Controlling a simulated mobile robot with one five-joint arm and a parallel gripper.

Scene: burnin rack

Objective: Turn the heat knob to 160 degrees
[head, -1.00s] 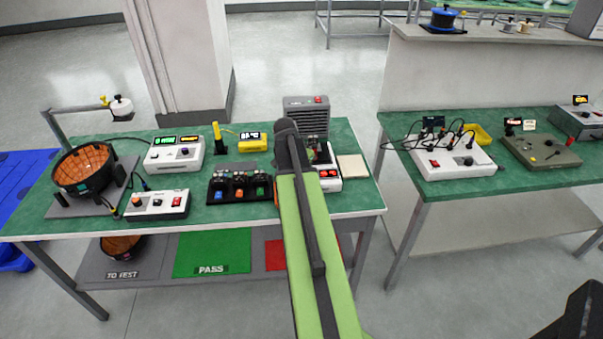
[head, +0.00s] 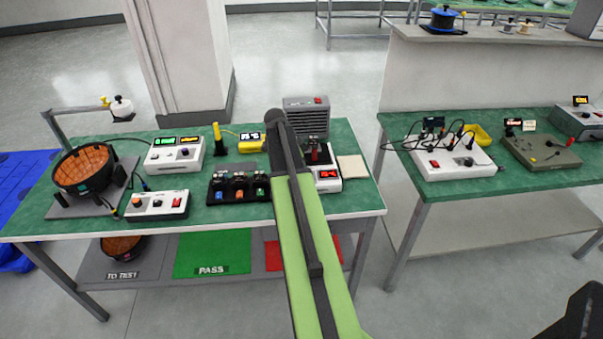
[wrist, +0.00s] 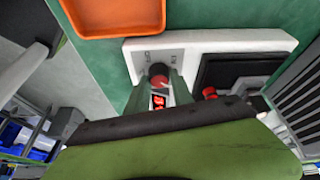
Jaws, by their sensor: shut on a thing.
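The red, round-topped knob (wrist: 158,70) stands on a white unit (wrist: 190,43) in the wrist view. My gripper (wrist: 160,84) has its two green fingers closed on either side of this knob. Small dark marks are printed on the panel around it, too small to read surely. A red lit display (wrist: 158,101) shows just below the knob, partly between the fingers. In the head view the white unit (head: 329,186) is at the right end of the near bench, with red digits (head: 328,174) lit. My arm hides the knob and fingertips there.
A red button (wrist: 209,93) and a dark recessed plate (wrist: 232,70) are close right of my fingers. An orange tray (wrist: 112,17) lies above. A grey vented box (head: 307,112) stands behind the unit; a black holder (head: 238,188) sits to the left.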

